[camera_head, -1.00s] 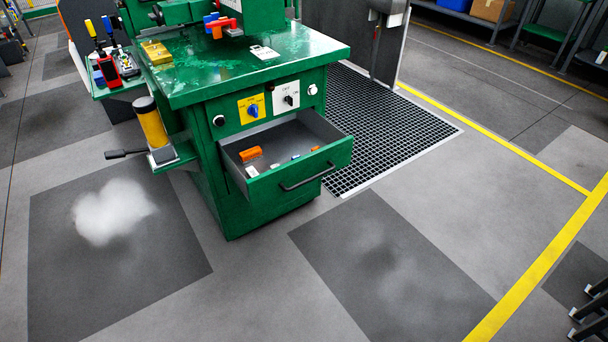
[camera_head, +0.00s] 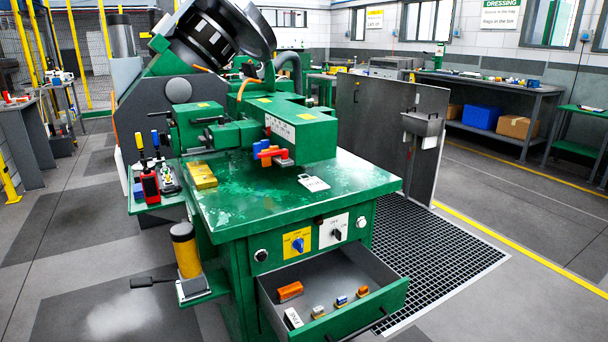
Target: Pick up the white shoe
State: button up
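No footwear-like white shoe shows in the head view. Two white items are in sight, and I cannot tell whether either is the shoe. A small white block (camera_head: 293,318) with dark marks lies in the open drawer (camera_head: 345,328) of the green machine, at the drawer's left front. A flat white tag-like piece (camera_head: 313,183) lies on the machine's green table. My gripper is not in view.
The drawer also holds an orange block (camera_head: 289,291) and several small pieces. The green machine table (camera_head: 240,215) carries a yellow block (camera_head: 201,175). A yellow cylinder (camera_head: 186,250) stands on a side shelf. A floor grate (camera_head: 440,250) lies to the right.

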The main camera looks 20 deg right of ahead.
aim_at(318, 313)
jog(key=i+l, duration=1)
jog(key=l, duration=0.35)
